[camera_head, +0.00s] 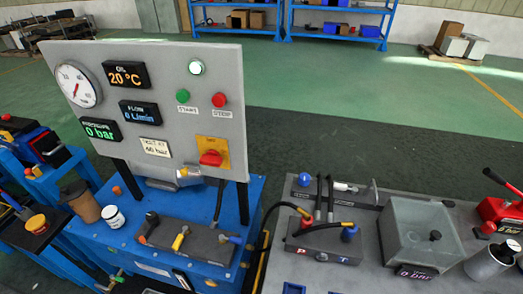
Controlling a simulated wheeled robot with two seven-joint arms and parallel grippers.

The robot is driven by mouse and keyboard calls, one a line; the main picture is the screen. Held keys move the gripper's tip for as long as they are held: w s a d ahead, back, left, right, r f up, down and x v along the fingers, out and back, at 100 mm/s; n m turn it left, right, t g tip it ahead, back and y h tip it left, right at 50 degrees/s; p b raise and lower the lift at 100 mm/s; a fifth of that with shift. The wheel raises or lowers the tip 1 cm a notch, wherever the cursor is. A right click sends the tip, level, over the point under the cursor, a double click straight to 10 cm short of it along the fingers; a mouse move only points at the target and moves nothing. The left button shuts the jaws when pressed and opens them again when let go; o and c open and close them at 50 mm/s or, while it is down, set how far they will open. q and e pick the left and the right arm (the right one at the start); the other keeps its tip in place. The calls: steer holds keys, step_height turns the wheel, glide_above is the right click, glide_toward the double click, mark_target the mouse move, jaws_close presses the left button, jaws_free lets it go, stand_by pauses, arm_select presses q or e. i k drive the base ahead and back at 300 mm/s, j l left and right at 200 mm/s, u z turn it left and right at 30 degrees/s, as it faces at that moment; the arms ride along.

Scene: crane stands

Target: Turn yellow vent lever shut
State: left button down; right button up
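A yellow lever (181,238) sits in the middle of a dark grey valve block (208,243) on the blue stand. It slants from lower left to upper right; I cannot tell from this view whether it is open or shut. A black-and-orange lever (148,226) is on the block to its left, and a blue lever (231,238) is to its right. No gripper of mine shows in this view, and nothing touches the yellow lever.
A grey gauge panel (175,92) stands behind the block. A brown cup (80,203) and white jar (113,216) stand left of it. Black hoses (325,195) and a grey tank (418,232) are on the right bench. Space above the block's front looks clear.

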mark_target(178, 243)
steer(key=u, duration=1.1)
